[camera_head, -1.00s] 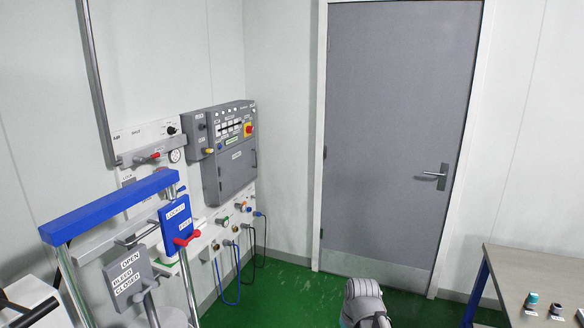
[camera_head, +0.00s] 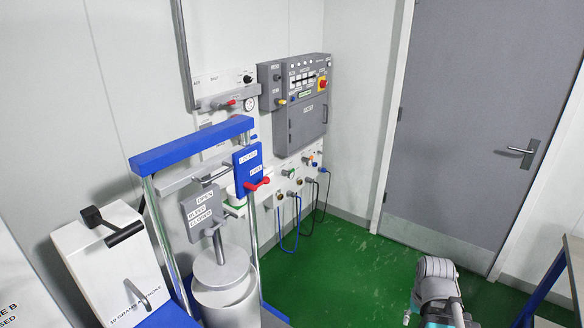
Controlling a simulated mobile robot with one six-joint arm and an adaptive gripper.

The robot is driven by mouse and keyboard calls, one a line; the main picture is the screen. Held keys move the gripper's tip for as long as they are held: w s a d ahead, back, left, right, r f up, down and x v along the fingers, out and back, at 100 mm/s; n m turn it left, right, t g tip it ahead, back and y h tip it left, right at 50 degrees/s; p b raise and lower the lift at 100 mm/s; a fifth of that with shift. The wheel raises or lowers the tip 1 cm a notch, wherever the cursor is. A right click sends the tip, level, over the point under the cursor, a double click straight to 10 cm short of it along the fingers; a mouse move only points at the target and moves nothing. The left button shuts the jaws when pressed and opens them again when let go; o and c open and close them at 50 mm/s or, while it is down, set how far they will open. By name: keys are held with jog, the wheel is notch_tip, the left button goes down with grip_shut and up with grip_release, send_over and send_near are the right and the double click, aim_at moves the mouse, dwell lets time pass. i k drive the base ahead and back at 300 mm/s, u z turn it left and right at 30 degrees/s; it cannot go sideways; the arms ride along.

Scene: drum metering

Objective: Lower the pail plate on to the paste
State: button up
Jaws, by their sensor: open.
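The pail plate (camera_head: 221,267) is a thick pale-grey disc on a vertical rod, under the blue crossbar (camera_head: 192,146) of a press frame. It sits over the mouth of a light-grey pail (camera_head: 226,304); I cannot tell whether its lower edge is inside the rim. The paste is hidden. A grey valve plate labelled open, bleed, closed (camera_head: 202,210) is above the plate. A blue panel with a red lever (camera_head: 257,184) is to its right. Part of my arm shows at the bottom right, well away from the press; my gripper's fingers are not visible.
A white box with a black handle (camera_head: 100,262) stands left of the press. A grey control cabinet (camera_head: 305,115) and hoses are on the wall behind. A grey door (camera_head: 480,130) is at the right. Green floor (camera_head: 345,270) is clear between press and arm.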

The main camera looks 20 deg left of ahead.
aim_at(220, 268)
jog(key=u, duration=1.4)
